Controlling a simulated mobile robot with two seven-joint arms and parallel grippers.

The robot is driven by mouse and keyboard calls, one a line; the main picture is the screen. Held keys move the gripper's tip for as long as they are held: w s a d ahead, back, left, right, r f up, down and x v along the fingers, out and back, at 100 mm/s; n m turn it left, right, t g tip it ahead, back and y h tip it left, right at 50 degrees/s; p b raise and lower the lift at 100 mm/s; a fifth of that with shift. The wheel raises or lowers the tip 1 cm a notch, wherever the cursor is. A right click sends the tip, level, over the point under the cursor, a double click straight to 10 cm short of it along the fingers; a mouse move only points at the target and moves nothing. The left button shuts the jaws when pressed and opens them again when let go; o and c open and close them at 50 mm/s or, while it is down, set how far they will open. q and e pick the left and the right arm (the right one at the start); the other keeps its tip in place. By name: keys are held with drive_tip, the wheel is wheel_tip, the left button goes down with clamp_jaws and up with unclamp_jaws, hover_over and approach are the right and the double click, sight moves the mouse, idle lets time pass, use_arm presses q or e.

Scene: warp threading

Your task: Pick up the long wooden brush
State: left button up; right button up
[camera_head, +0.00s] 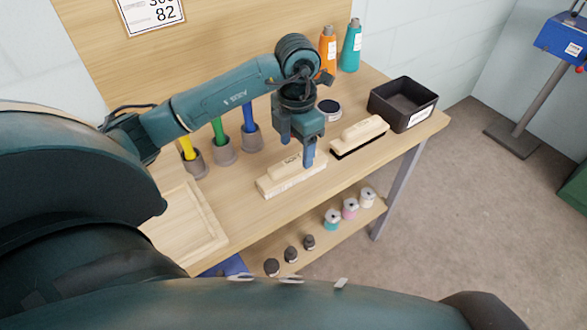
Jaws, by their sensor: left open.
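Two wooden brushes lie on the table. The nearer brush (278,182) is pale wood with a light underside. The other brush (359,137), to its right and farther back, has a similar pale wooden handle and dark bristles below. I cannot tell for sure which is longer. My left gripper (309,158) points down over the right part of the nearer brush. Its jaws are open, and a blue finger hides a bit of that brush. I cannot tell if it touches. My right gripper is not in view.
A black bin (403,103) stands at the table's right end. Orange (327,52) and teal (350,46) bottles stand at the back. Grey cups with coloured handles (224,148) stand left of the gripper. A wooden tray (186,225) lies front left. Spools (350,207) sit on the lower shelf.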

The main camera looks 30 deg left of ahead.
sight(295, 159)
use_arm(q)
drive_tip(key=f, duration=0.5)
drive_tip(key=shift+s+f, duration=0.3)
drive_tip(key=shift+f, duration=0.05)
drive_tip(key=c, duration=1.2)
drive_tip(key=shift+o, duration=0.2)
drive_tip(key=shift+r, duration=0.1)
wheel_tip(295, 159, up, 10)
drive_tip(key=o, duration=0.5)
drive_tip(key=c, duration=0.3)
